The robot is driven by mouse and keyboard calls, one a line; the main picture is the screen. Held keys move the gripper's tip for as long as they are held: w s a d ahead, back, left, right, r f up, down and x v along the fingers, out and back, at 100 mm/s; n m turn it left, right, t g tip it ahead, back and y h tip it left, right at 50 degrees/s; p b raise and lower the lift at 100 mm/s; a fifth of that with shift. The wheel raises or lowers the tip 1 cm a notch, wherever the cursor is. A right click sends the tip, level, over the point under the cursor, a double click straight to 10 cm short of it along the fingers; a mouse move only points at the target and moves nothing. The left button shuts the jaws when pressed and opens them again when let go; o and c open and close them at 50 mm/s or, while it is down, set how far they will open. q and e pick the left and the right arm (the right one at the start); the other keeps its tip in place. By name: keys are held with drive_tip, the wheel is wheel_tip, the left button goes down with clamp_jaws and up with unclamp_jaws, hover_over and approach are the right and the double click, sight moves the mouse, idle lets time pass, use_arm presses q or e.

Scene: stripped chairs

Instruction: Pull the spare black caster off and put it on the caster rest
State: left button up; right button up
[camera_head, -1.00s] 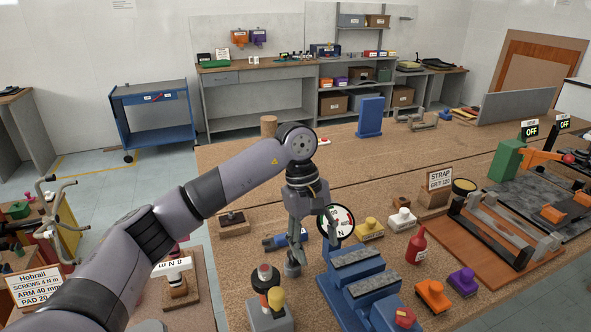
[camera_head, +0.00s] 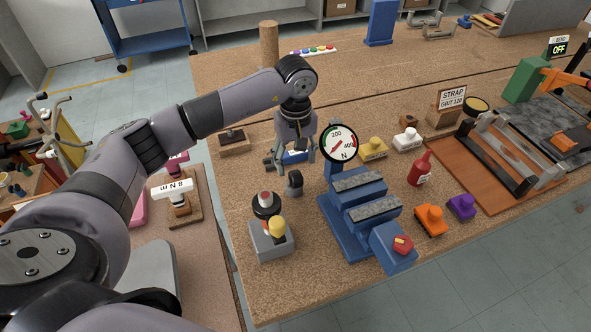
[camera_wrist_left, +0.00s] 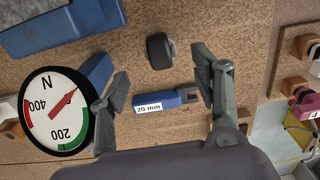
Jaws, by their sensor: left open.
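A small black caster (camera_head: 294,182) stands on the bench, left of the blue stand with the dial; it also shows in the left wrist view (camera_wrist_left: 160,50). My left gripper (camera_head: 291,164) is open and empty above the bench, just behind the caster in the head view. In the left wrist view its fingers (camera_wrist_left: 155,92) are spread, with the caster beyond and apart from them. A blue tool marked 20 mm (camera_wrist_left: 163,102) lies between the fingers in that view. I cannot tell which object is the caster rest. My right gripper is out of view.
The dial gauge (camera_head: 339,143) stands close right of my left gripper. The blue stand (camera_head: 345,222) carries grey pads. A grey block (camera_head: 270,240) with a yellow knob is nearer. A red bottle (camera_head: 420,168) stands to the right.

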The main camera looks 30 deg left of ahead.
sight(295, 173)
use_arm(q)
wheel_tip(295, 173, down, 5)
drive_tip(key=shift+f+p, duration=0.15)
drive_tip(key=shift+p, duration=0.45)
drive_tip(key=shift+f, duration=0.5)
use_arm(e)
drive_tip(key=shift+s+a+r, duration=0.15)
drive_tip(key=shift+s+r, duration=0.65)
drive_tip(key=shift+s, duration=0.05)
use_arm(q)
drive_tip(key=shift+c, duration=0.5)
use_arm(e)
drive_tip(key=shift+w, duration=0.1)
